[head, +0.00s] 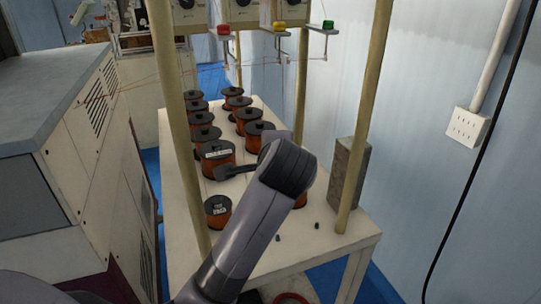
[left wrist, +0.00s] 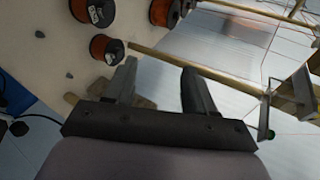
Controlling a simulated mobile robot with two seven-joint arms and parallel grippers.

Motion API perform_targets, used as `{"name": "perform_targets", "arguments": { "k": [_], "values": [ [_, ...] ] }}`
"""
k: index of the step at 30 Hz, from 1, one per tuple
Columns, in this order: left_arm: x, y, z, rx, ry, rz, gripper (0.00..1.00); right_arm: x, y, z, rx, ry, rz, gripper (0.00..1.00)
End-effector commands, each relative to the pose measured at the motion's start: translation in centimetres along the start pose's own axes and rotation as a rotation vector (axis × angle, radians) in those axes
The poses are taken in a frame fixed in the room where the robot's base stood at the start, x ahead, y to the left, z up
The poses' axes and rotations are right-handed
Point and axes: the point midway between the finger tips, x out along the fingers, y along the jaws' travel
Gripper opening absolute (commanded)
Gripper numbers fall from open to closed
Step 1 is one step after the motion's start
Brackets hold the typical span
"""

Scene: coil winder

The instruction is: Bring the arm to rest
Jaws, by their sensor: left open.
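My left arm (head: 245,235) reaches up from the bottom of the head view over the white table, with its dark joint (head: 287,166) in front of the spools. My left gripper (left wrist: 160,80) shows clearly in the left wrist view. Its two dark fingers are spread apart, with nothing held between them. A pale pole (left wrist: 190,66) passes beyond the fingertips, and I cannot tell how close it is. My right gripper is not in view.
Several copper-wire spools (head: 217,211) stand on the white table (head: 290,258). Wooden poles (head: 367,110) and a grey block (head: 348,172) rise near its right edge. A grey machine cabinet (head: 85,130) is at left, a pale wall (head: 440,170) at right.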

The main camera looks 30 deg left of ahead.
Motion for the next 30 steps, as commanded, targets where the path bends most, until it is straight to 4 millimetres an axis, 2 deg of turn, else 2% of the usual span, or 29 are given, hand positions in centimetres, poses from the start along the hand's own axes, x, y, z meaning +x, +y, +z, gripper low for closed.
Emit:
{"name": "perform_targets", "arguments": {
  "k": [14, 17, 20, 23, 26, 30],
  "values": [
    [0.0, 0.1, 0.0, -0.001, 0.001, 0.001, 0.55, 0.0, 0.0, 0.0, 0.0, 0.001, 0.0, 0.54],
    [0.2, 0.6, 0.1, -0.008, 0.004, 0.012, 0.55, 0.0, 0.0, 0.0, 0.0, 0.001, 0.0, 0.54],
    [0.6, 2.8, 0.6, -0.045, 0.016, 0.055, 0.55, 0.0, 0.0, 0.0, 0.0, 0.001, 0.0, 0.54],
    [1.1, 6.7, 1.5, -0.117, 0.037, 0.131, 0.55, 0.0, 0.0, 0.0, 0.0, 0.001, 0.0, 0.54],
    [1.2, 11.3, 2.8, -0.217, 0.052, 0.229, 0.55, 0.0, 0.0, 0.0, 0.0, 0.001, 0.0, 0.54],
    [0.3, 17.5, 5.0, -0.361, 0.053, 0.369, 0.55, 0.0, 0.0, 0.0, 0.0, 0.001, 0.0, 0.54]
  ]
}}
